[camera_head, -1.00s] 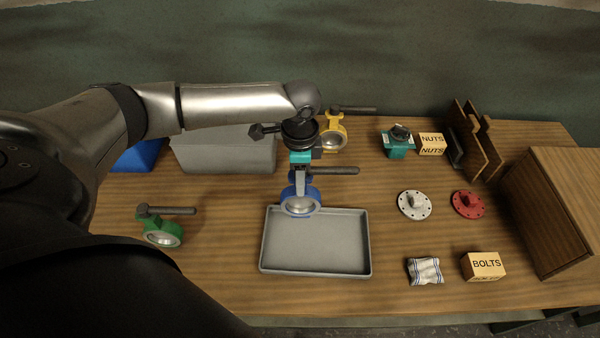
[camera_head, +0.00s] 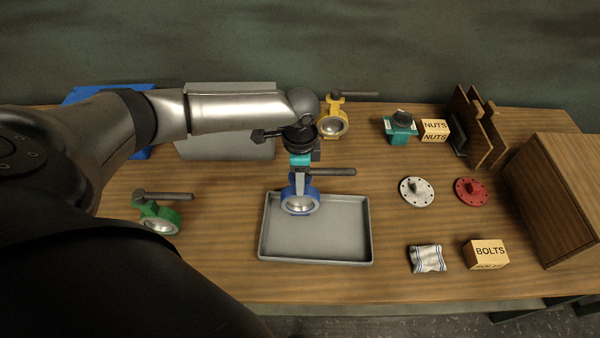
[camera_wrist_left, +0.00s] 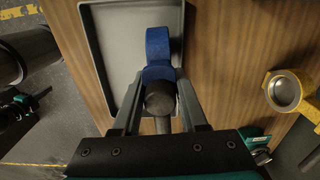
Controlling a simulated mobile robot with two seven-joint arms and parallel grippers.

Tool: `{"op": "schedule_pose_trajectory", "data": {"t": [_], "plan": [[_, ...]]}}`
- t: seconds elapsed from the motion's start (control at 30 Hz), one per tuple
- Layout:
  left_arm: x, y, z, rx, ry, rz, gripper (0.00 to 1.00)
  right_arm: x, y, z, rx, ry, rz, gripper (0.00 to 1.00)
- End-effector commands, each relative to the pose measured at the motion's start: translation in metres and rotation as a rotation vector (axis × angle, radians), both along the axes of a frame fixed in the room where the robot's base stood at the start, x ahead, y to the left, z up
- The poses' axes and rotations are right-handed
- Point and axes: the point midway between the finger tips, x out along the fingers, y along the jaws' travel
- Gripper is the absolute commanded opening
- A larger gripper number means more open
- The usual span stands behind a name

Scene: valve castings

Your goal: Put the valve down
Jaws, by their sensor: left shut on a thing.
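A blue valve (camera_head: 300,203) with a dark lever handle is held by my left gripper (camera_head: 301,178). The gripper is shut on its neck, just below the handle. In the head view the valve appears over the back part of the grey tray (camera_head: 340,257); whether it touches the tray floor I cannot tell. In the left wrist view the blue valve (camera_wrist_left: 158,47) shows between the fingers of the left gripper (camera_wrist_left: 158,110), with the tray (camera_wrist_left: 100,40) behind it.
A green valve (camera_head: 160,220) lies left of the tray, a yellow valve (camera_head: 333,125) behind it. To the right are a white flange (camera_head: 417,192), a red flange (camera_head: 471,192), a cloth (camera_head: 427,258) and a BOLTS box (camera_head: 487,254). A grey bin (camera_head: 225,148) stands back left.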

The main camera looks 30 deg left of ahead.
Motion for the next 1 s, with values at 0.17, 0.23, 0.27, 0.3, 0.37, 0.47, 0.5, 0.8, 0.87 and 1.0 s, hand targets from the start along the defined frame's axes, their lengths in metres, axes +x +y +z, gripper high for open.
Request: {"op": "schedule_pose_trajectory", "data": {"t": [0.17, 0.23, 0.27, 0.3, 0.37, 0.47, 0.5, 0.8, 0.87, 1.0], "plan": [[0.0029, -0.0006, 0.0032, -0.002, -0.007, 0.0, 0.0, -0.0001, 0.0001, 0.0003, 0.0, 0.0, 0.0, 0.0], [0.0028, -0.0006, 0.003, -0.002, -0.007, 0.0, 0.0, -0.0003, 0.0002, 0.0003, 0.0, 0.0, 0.0, 0.0], [0.0028, -0.0007, 0.0029, -0.002, -0.007, 0.0, 0.0, -0.0003, 0.0002, 0.0003, 0.0, 0.0, 0.0, 0.0], [0.0028, -0.0007, 0.0026, -0.002, -0.007, 0.0, 0.0, -0.0003, 0.0002, 0.0003, 0.0, 0.0, 0.0, 0.0], [0.0027, -0.0008, 0.0021, -0.003, -0.007, 0.0, 0.0, -0.0004, 0.0001, 0.0003, 0.0, 0.001, 0.0, 0.0], [0.0027, -0.0009, 0.0009, -0.004, -0.007, 0.0, 0.0, -0.0004, 0.0002, 0.0004, 0.0, 0.001, 0.0, 0.0], [0.0027, -0.0009, 0.0004, -0.004, -0.007, 0.0, 0.0, -0.0004, 0.0002, 0.0004, 0.0, 0.001, 0.0, 0.0], [0.0023, -0.0007, -0.0018, -0.002, -0.006, 0.0, 0.57, -0.0006, 0.0003, 0.0003, 0.0, 0.001, 0.0, 0.0], [0.0018, -0.0005, -0.0024, -0.002, -0.005, 0.0, 0.64, -0.0006, 0.0003, 0.0002, 0.0, 0.001, 0.0, 0.0], [0.0009, -0.0003, -0.0032, -0.001, -0.002, 0.0, 0.77, -0.0007, 0.0003, 0.0001, 0.001, 0.001, 0.0, 0.0]]}}
